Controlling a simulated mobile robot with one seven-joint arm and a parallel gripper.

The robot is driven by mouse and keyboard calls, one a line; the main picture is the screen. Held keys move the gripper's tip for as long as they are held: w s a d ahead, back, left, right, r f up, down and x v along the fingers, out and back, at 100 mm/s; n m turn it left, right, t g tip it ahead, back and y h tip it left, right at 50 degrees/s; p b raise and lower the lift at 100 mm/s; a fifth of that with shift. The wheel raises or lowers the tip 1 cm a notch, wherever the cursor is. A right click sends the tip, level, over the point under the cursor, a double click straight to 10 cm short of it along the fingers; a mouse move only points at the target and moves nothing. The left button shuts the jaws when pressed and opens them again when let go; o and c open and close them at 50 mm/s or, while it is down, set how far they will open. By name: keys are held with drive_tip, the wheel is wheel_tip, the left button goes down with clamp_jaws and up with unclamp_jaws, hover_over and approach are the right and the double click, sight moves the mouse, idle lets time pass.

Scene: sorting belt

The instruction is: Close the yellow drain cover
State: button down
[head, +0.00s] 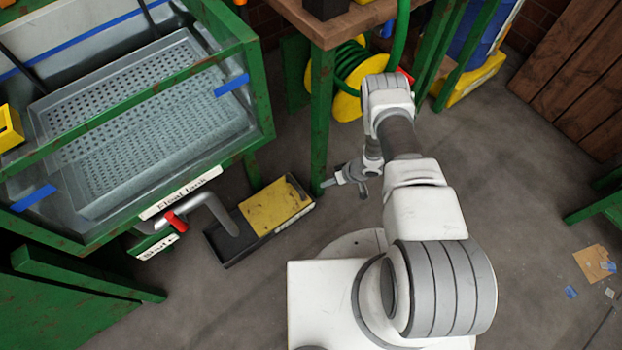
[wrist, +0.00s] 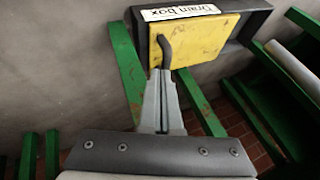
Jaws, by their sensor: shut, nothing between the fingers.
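The yellow drain cover (head: 272,206) is a scuffed flat plate over the right part of the dark drain box (head: 226,250) on the floor. The left part of the box shows dark and uncovered. In the wrist view the yellow cover (wrist: 205,48) is ahead of my fingers, with a dark bent bar lying across its left side. The dark box (wrist: 247,22) with its "Drain box" label is around it. My gripper (head: 335,182) is right of the box in the head view. Its fingers (wrist: 161,75) are together and empty; contact with the cover or bar cannot be told.
The float tank (head: 150,105) in its green frame stands left, with a grey pipe and red-handled valve (head: 175,221) beside the box. A green table leg (head: 321,120) is close behind my gripper. A yellow hose reel (head: 347,100) stands behind.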

drive_tip(key=b+x, duration=0.4)
drive_tip(key=x, duration=0.6)
drive_tip(key=shift+w+f, duration=0.15)
drive_tip(key=shift+w, duration=0.05)
drive_tip(key=shift+a, duration=0.1)
